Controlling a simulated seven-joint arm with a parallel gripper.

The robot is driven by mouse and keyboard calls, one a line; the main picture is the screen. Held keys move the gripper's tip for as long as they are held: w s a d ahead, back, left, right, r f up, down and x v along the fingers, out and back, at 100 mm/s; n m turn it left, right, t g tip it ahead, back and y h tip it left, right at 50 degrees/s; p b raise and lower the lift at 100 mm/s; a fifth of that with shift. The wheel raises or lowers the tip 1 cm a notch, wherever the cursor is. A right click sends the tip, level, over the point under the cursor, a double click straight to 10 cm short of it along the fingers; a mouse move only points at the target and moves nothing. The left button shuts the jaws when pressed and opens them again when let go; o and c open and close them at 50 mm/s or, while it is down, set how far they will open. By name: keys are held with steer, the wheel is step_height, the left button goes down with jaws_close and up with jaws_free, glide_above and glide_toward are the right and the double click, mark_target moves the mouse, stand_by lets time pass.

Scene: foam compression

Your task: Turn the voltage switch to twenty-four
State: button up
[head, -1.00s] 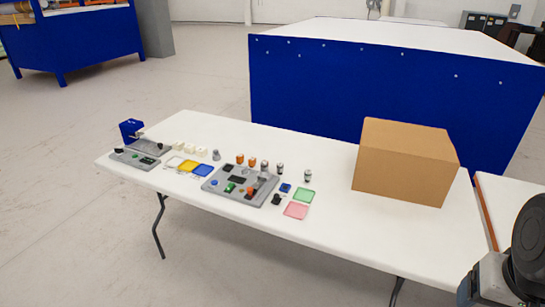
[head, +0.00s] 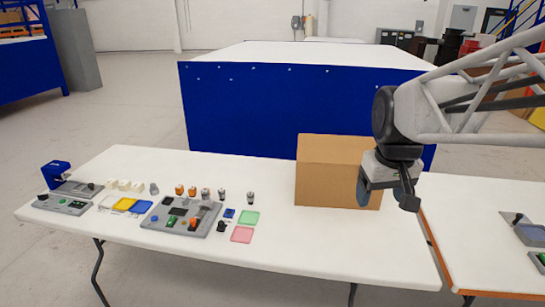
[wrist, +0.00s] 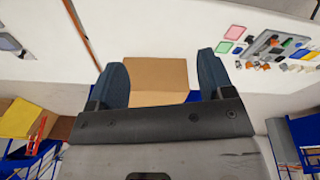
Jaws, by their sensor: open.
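My gripper (head: 387,192) is open and empty, pointing down in front of the right part of the cardboard box in the head view. In the wrist view, its two blue fingers (wrist: 161,78) stand apart with the box seen between them. A grey control panel (head: 180,217) with coloured buttons and knobs lies mid-left on the white table. A smaller grey panel (head: 60,204) with a black knob and green parts lies at the far left. The gripper is well to the right of both panels. Labels are too small to read, so I cannot tell which knob is the voltage switch.
The cardboard box (head: 325,172) stands on the white table (head: 300,250). Green (head: 249,218) and pink (head: 241,235) trays and several small cylinders sit by the middle panel. Another table at right holds a panel (head: 530,232). The table's front right is clear.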

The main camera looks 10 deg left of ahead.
steer(key=w+a+n, duration=0.2)
steer(key=w+a, duration=0.4)
steer(key=w, duration=0.3)
steer(key=w+a+n, duration=0.2)
steer(key=w+a, duration=0.5)
steer(key=w, duration=0.2)
steer(key=w+a+f+n+g, duration=0.1)
steer(key=w+a+f+n, duration=0.15)
steer(key=w+a, duration=0.55)
steer(key=w+a+f+n, duration=0.1)
steer(key=w+a+f, duration=0.2)
steer(key=w+a, duration=0.45)
steer(key=n+g, duration=0.1)
steer(key=n, duration=0.6)
glide_toward(186, 200)
steer(key=shift+w+a+f, duration=0.3)
steer(key=shift+a+f, duration=0.05)
steer(key=shift+f, duration=0.1)
steer(key=shift+f, duration=0.15)
steer(key=shift+f, duration=3.75)
